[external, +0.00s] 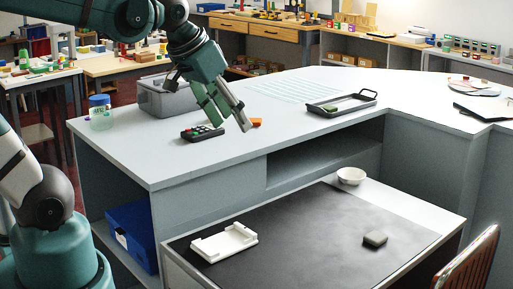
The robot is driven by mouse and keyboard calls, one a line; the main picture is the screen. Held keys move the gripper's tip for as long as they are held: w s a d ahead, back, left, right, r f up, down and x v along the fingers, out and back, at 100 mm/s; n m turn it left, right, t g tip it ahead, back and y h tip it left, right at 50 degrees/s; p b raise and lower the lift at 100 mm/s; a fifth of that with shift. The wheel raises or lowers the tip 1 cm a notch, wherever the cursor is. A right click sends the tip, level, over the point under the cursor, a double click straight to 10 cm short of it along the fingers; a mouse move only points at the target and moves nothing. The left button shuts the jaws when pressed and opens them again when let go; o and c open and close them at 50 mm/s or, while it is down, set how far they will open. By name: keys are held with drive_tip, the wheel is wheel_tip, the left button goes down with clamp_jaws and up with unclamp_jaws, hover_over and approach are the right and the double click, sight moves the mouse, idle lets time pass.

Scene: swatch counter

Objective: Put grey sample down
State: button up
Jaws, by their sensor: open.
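A grey block (375,239), which looks like the grey sample, lies on the black mat (318,232) of the lower desk, towards its right side. My gripper (231,125) is open over the upper counter, pointing down, with nothing visible between its fingers. It is far from the grey block, up and to the left of it in the picture. Its fingertips appear close to a dark keypad (202,132) and a small orange piece (256,122); I cannot tell whether they touch either.
A white tray-like holder (223,242) and a white bowl (351,175) are on the lower desk. The counter (290,135) carries a grey bin (165,98), a blue-lidded jar (100,112) and a black-handled tray (343,104). A chair (470,262) stands at right. The mat's middle is clear.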

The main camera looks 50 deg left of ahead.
drive_tip(key=s+a+f+t, duration=0.1)
drive_tip(key=s+a, duration=0.1)
drive_tip(key=s, duration=0.3)
drive_tip(key=shift+s+f, duration=0.35)
drive_tip(key=shift+f, duration=0.05)
idle(1.1)
